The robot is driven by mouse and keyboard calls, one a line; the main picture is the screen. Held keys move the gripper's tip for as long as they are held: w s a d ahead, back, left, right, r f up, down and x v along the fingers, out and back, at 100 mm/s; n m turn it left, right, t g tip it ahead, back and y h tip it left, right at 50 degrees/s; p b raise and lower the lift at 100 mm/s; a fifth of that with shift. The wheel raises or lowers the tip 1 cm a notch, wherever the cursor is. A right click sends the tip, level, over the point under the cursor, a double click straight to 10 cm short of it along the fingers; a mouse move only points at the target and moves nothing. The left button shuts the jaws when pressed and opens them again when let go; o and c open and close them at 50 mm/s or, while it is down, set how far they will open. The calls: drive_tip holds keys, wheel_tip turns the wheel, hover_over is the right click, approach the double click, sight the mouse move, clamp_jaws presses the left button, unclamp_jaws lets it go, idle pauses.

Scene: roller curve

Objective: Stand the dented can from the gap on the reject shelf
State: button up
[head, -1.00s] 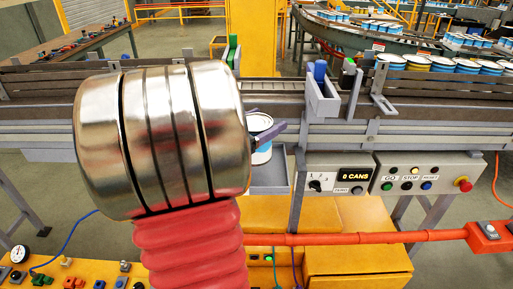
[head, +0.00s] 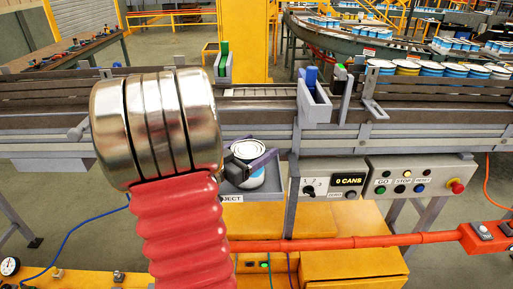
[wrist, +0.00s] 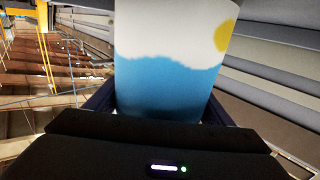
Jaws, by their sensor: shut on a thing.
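The can (head: 248,178), white above and blue below with a pale lid, is upright at the reject shelf (head: 232,198). My gripper (head: 254,160) is shut on it, with a dark finger across its side. In the wrist view the can (wrist: 165,75) fills the space between the fingers and shows a yellow spot at its upper right. No dent shows on the visible side. The can's base is just above or on the shelf; I cannot tell whether it touches. My arm hides part of the shelf's left side.
The conveyor (head: 250,118) runs behind the shelf. A grey bracket with a blue block (head: 312,92) stands above it on the right. The control box (head: 420,178) is right of the shelf. Several cans (head: 435,70) stand on the far right belt.

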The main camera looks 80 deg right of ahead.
drive_tip(key=shift+f, duration=0.1)
drive_tip(key=o, duration=1.2)
drive_tip(key=shift+v, duration=6)
